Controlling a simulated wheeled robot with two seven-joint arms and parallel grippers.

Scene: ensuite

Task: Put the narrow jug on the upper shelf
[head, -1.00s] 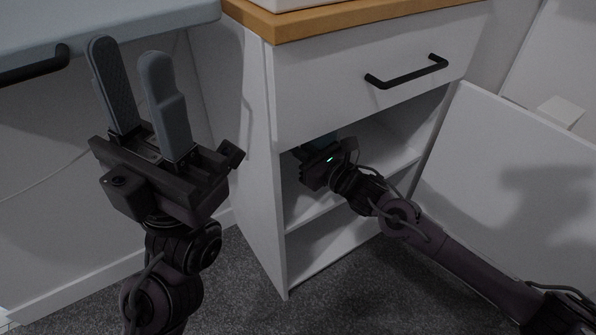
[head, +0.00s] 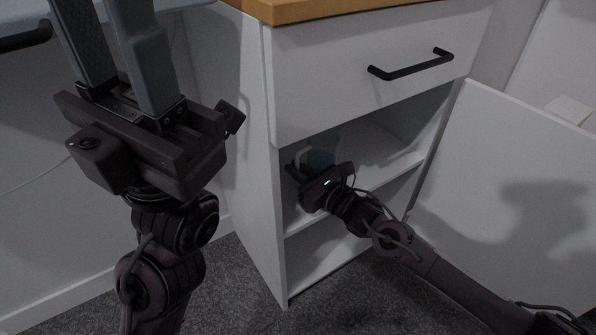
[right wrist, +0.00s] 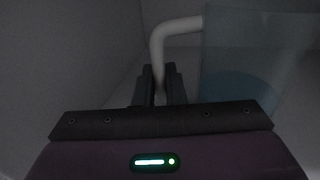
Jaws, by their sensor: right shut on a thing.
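The jug (head: 322,157) is bluish and see-through with a pale handle (head: 302,155). It is inside the open cabinet, above the upper shelf (head: 388,155). My right gripper (head: 309,174) reaches into the compartment and hides the jug's lower part, so I cannot tell if it touches the shelf. In the right wrist view, the right gripper's fingers (right wrist: 161,86) are shut around the lower part of the handle, with the jug's clear body (right wrist: 245,75) to the right. My left gripper (head: 112,45) is open and empty at the left, its fingertips cut off by the top edge.
The cabinet has a shut drawer (head: 360,75) with a black handle above the compartment and a wooden top (head: 330,8). Its side panel (head: 245,130) stands left of my right gripper. The open door (head: 505,180) stands to the right. A lower compartment shows below the shelf.

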